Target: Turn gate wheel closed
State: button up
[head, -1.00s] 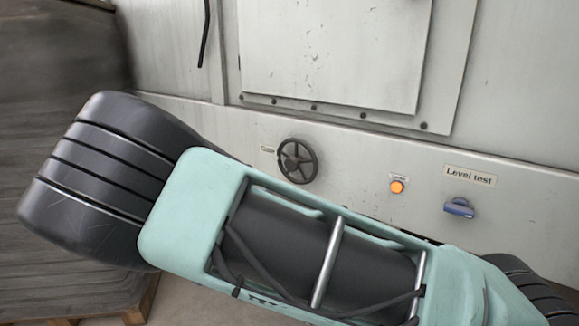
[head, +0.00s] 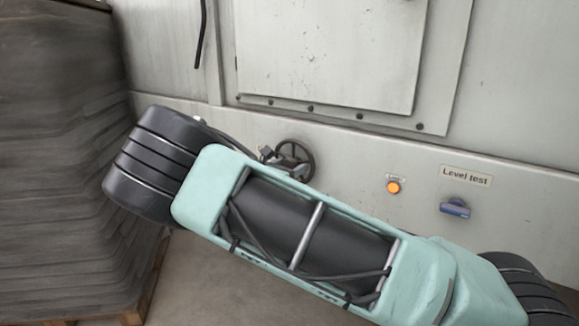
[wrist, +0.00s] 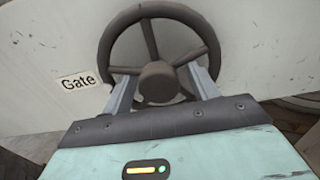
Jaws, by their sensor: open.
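The gate wheel is a dark round handwheel with spokes and a central hub. In the head view the gate wheel (head: 307,160) is on the pale machine panel, partly hidden by my gripper (head: 284,160) and arm. In the wrist view the gate wheel (wrist: 150,15) fills the upper middle, beside a label reading "Gate" (wrist: 78,82). My gripper (wrist: 165,75) is open, its two grey fingers apart on either side of the hub, overlapping the lower part of the wheel. I cannot tell whether they touch the rim.
An orange lit button (head: 393,188) and a blue knob (head: 455,208) under a "Level test" label (head: 466,176) are to the right on the panel. A dark stack (head: 60,150) on a wooden pallet stands at the left. Bare floor shows below my arm.

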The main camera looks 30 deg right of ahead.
grip_shut()
jog(key=shift+r+n+p, duration=0.2)
jog(key=shift+n+p, duration=0.1)
jog(key=shift+p, duration=0.4)
